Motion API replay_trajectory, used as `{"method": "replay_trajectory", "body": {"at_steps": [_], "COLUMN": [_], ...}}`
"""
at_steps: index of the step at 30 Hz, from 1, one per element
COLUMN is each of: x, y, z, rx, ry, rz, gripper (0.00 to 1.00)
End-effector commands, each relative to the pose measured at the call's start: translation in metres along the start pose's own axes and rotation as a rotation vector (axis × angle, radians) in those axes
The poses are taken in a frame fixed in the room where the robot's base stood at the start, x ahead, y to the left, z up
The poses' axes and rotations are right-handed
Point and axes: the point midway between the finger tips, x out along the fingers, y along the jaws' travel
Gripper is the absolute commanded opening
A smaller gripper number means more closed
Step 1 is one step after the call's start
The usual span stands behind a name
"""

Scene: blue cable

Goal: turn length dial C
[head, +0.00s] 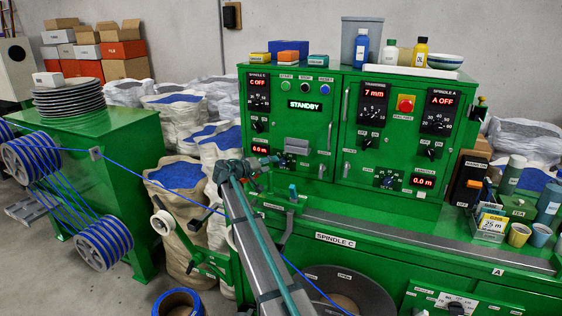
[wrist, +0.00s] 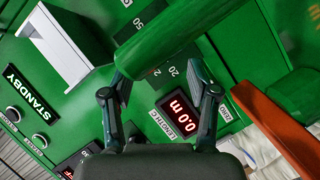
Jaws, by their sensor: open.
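The length C display (head: 267,149) reads 0.0 m on the left of the green panel. It also shows close up in the wrist view (wrist: 178,115), beside its LENGTH C label. The dark scale of dial C (head: 287,161) is just right of my gripper (head: 268,162), partly hidden by it. In the wrist view my gripper (wrist: 160,72) is open, its two fingertips spread near the scale numbers. A thick green bar (wrist: 180,32) crosses in front of them and hides part of the scale. The dial's knob is not clear, and I cannot tell whether the fingers touch anything.
A grey box-shaped part (head: 297,144) juts from the panel near the dial, and is large in the wrist view (wrist: 68,45). An orange bar (wrist: 272,128) lies at right there. The STANDBY display (head: 305,105) is lit. A blue cable (head: 130,167) runs in from the spools.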

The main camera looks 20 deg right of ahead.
Motion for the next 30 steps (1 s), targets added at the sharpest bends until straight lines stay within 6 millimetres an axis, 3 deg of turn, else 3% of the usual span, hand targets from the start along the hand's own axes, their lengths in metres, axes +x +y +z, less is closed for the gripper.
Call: {"method": "replay_trajectory", "body": {"at_steps": [3,9,23,30], "x": [0.022,0.048,0.058,0.058], "y": [0.003,0.002,0.001,0.001], "z": [-0.003,-0.001,0.0,0.0], "rx": [0.0,-0.001,0.0,-0.001], "ry": [-0.002,-0.001,0.0,-0.001], "rz": [0.001,0.001,0.001,0.001], "gripper": [0.59,0.59,0.59,0.19]}}
